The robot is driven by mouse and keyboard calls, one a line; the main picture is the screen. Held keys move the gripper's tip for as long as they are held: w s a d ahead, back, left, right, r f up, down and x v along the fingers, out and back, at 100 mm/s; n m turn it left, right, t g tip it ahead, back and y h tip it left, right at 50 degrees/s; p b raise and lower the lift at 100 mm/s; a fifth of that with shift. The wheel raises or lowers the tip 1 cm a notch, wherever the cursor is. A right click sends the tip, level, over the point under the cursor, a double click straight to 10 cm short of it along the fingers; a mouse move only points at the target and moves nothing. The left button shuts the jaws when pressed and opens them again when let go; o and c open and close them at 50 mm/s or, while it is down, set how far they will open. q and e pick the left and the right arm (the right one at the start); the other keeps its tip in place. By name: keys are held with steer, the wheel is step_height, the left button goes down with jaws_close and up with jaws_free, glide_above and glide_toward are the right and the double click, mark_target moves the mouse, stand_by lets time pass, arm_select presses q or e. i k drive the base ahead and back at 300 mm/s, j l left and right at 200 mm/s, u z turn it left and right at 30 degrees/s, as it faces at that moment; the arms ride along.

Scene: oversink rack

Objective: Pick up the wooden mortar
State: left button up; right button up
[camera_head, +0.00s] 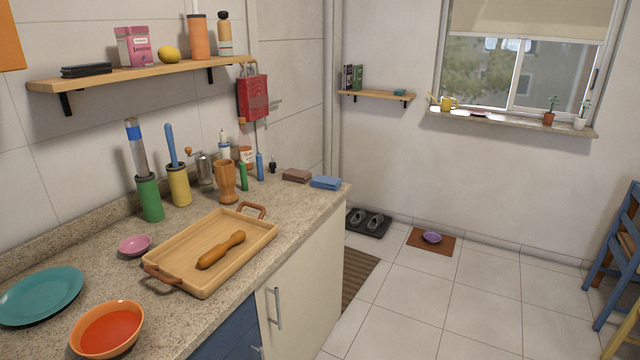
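The wooden mortar (226,182) is a brown, goblet-shaped cup. It stands upright on the speckled countertop (290,203), just behind the far end of the wooden tray (184,287). A brown wooden pestle (221,250) lies in the tray. A green bottle-like item (243,176) stands close to the mortar's right. Neither of my grippers shows in the head view.
Green (150,198) and yellow (180,186) holders with tall tools stand left of the mortar, beside a metal grinder (205,170). A teal plate (42,295), an orange bowl (107,328) and a pink bowl (135,244) sit nearer. A shelf (140,75) hangs above.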

mark_target(224, 169)
steer(key=i+l+u, duration=0.3)
steer(key=i, duration=0.35)
steer(key=i+l+u, duration=0.25)
steer(key=i+l, duration=0.3)
steer(key=l, duration=0.1)
